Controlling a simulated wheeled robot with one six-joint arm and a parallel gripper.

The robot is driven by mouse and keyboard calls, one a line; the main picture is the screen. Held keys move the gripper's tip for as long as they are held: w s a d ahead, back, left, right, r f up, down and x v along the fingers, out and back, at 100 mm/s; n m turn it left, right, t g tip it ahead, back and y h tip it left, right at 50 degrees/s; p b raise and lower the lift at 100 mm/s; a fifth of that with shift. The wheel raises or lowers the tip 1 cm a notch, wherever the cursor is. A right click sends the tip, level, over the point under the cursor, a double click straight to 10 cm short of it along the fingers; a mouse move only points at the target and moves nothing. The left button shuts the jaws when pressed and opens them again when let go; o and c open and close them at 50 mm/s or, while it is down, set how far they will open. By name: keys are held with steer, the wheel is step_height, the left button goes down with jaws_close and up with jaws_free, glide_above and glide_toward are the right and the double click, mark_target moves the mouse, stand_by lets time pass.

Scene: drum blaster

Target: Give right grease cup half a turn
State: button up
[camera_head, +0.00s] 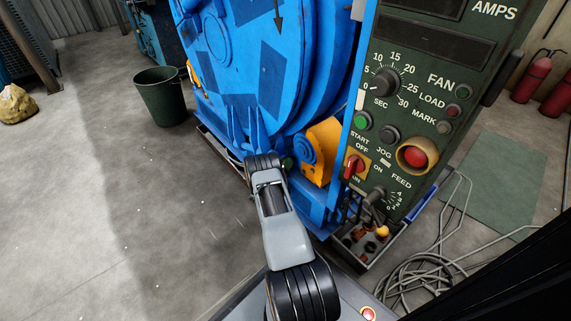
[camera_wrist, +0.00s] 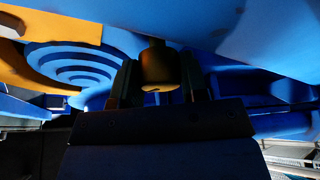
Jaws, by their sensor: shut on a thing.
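A dark brass grease cup (camera_wrist: 159,58) hangs below the blue machine in the wrist view. My gripper (camera_wrist: 159,82) has a dark finger on each side of it and is shut on it. The cup's top meets the blue housing (camera_wrist: 265,30). In the head view my arm reaches low to the front of the blue drum machine (camera_head: 245,75), and its wrist hides the gripper and the cup. I cannot tell from these frames whether another cup is nearby.
An orange guard with a blue hub (camera_head: 325,148) is right of my arm; its rings also show in the wrist view. A green control panel (camera_head: 420,110) stands close on the right. Loose cables (camera_head: 425,270) and a tool tray (camera_head: 372,243) lie below it.

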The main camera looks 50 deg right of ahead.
steer(key=m+g, duration=0.1)
steer(key=m, duration=0.2)
steer(key=m+g+h, duration=0.1)
steer(key=m+g, duration=0.1)
steer(key=m, duration=0.1)
steer(key=shift+m+g, duration=0.8)
steer(key=shift+m, duration=0.7)
steer(key=shift+m+g, duration=0.8)
steer(key=shift+m, duration=1)
steer(key=o, duration=0.9)
steer(key=shift+a, duration=0.1)
steer(key=p+v, duration=0.1)
steer(key=v, duration=1.2)
steer(key=shift+w+a+p, duration=0.15)
steer(key=shift+a+p, duration=0.2)
steer(key=shift+p, duration=0.05)
steer(key=shift+f, duration=0.1)
